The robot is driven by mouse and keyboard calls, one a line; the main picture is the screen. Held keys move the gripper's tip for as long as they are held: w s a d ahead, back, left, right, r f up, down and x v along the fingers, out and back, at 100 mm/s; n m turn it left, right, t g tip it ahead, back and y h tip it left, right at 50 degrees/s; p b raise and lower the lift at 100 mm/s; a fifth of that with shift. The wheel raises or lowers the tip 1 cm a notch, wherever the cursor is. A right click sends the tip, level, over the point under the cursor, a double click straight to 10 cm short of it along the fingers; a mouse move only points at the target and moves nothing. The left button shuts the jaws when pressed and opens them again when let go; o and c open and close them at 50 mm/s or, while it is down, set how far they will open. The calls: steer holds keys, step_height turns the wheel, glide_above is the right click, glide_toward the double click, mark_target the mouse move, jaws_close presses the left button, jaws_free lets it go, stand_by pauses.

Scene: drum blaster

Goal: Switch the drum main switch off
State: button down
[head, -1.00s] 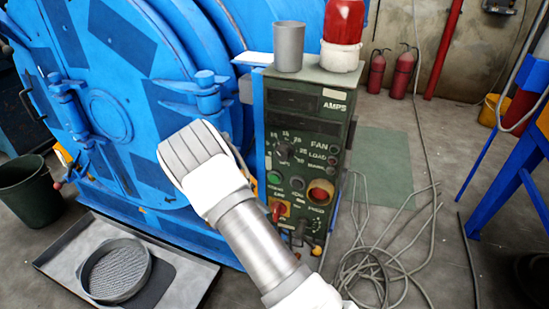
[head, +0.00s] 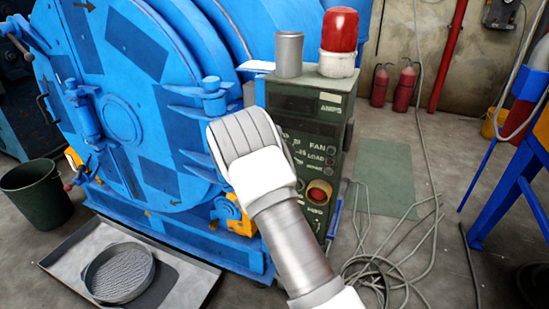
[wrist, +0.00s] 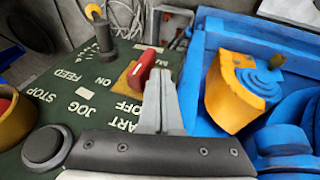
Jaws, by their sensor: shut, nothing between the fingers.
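The drum main switch is a red handle (wrist: 142,68) on a yellow plate (wrist: 127,77), with ON and OFF lettering beside it, in the wrist view. It sits on the dark green control panel (wrist: 78,70), which also shows in the head view (head: 308,127). My gripper (wrist: 163,75) is shut and empty. Its fingertips are just to the right of the red handle in the wrist view; whether they touch it I cannot tell. In the head view my arm hides the switch and my fingers.
A black lever (wrist: 101,32) and a black round button (wrist: 43,146) stand on the panel. The blue drum (head: 135,60) has a yellow part (wrist: 230,95) close to the right of my fingers. Grey cables (head: 385,250) lie on the floor right of the panel.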

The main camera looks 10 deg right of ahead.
steer(key=s+r+t+y+p, duration=0.1)
steer(key=s+r+p, duration=0.2)
steer(key=r, duration=0.9)
steer(key=s+r+t+y+p, duration=0.1)
steer(key=s+r+p, duration=0.3)
steer(key=r, duration=0.9)
steer(key=shift+s+r+y, duration=0.15)
steer(key=shift+s+y, duration=0.35)
steer(key=shift+s, duration=0.25)
steer(key=shift+d, duration=0.1)
